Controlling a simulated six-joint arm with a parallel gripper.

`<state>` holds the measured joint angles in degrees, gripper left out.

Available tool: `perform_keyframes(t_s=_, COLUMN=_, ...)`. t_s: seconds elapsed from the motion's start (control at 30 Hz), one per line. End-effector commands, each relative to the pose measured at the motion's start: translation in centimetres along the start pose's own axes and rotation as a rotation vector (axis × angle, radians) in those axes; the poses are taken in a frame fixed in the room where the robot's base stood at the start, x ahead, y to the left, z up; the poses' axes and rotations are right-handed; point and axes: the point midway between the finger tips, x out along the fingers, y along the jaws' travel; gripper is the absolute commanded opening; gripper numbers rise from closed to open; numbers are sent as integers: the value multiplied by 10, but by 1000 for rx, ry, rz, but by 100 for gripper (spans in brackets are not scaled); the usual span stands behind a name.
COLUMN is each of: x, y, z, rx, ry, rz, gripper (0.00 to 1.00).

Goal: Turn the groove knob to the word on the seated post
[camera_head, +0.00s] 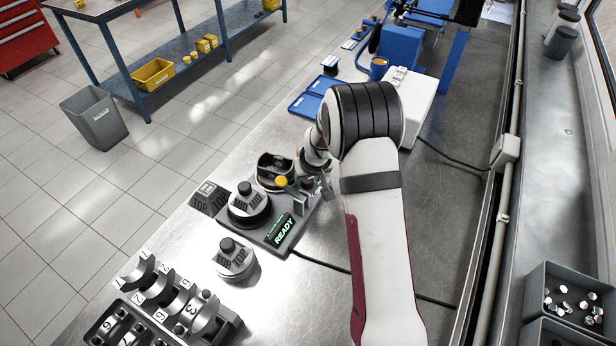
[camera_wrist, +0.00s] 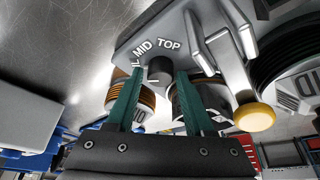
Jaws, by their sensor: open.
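The groove knob (camera_wrist: 160,69) is a short dark cylinder on a grey panel (camera_wrist: 190,25) in the wrist view. The words MID and TOP are printed beside it; a third word at left is mostly hidden by a finger. Which word the knob points at I cannot tell. My gripper (camera_wrist: 160,74) is open, its green fingers either side of the knob, with small gaps showing. In the head view my gripper (camera_head: 325,188) is at the fixture's right end, and the knob is not clear. The seated post (camera_head: 247,203) on the fixture reads MID.
The fixture's screen (camera_head: 284,231) reads READY. A yellow-tipped lever (camera_head: 281,182) stands near my gripper; its yellow tip also shows in the wrist view (camera_wrist: 255,117). Loose TOP-marked pieces (camera_head: 235,262) (camera_head: 208,197) lie beside the fixture. A rack of numbered half-shells (camera_head: 170,300) is at front left.

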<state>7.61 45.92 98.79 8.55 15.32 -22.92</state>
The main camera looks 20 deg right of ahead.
Motion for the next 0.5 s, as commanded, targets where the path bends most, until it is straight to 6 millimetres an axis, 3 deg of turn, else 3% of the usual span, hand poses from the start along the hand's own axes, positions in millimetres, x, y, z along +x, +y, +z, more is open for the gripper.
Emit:
perform_keyframes(t_s=0.23, x=0, y=0, z=0, rx=0, ry=0, rz=0, gripper=51)
perform_keyframes(t_s=0.5, x=0, y=0, z=0, rx=0, ry=0, rz=0, gripper=2)
